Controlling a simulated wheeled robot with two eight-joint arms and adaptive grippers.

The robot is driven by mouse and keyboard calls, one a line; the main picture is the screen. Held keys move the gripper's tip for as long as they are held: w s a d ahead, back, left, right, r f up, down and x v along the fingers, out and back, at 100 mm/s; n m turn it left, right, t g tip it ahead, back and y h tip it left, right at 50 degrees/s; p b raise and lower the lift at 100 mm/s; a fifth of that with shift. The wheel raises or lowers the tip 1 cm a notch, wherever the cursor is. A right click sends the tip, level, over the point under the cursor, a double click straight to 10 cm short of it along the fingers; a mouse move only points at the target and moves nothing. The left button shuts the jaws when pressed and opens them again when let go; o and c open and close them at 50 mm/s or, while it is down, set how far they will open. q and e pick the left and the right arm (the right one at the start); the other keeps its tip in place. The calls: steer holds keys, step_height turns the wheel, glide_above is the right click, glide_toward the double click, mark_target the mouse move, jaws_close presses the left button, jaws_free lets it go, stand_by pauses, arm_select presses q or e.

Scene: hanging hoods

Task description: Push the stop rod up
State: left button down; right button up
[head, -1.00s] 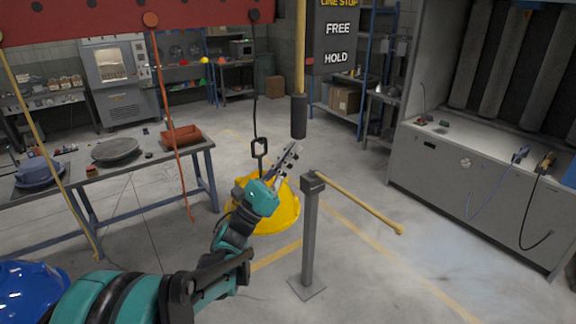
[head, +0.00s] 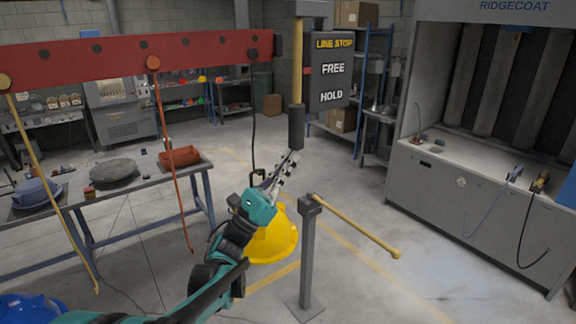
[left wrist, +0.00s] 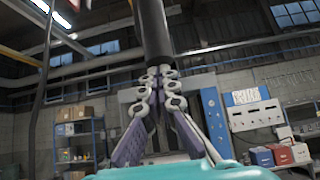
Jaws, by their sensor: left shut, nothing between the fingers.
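The stop rod is a yellow bar (head: 298,62) with a black lower end (head: 297,127), hanging upright beside the LINE STOP board (head: 332,70). Its red marker (head: 306,71) is about level with the word FREE. My left gripper (head: 294,158) is shut and empty, pointing up right under the black end; the tips look to be at its bottom face. In the left wrist view the closed fingertips (left wrist: 162,74) meet the lower edge of the black end (left wrist: 154,30). My right gripper is not in view.
A yellow hood (head: 275,238) hangs on a black line behind my left arm. A grey post (head: 307,255) with a yellow bar (head: 355,228) stands close right. A red beam (head: 130,57) with hanging cords crosses the left. A workbench (head: 130,180) stands left.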

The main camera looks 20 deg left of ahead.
arm_select(q)
steer(key=shift+a+r, duration=0.1)
steer(key=shift+r, duration=0.2)
steer(key=shift+w, duration=0.1)
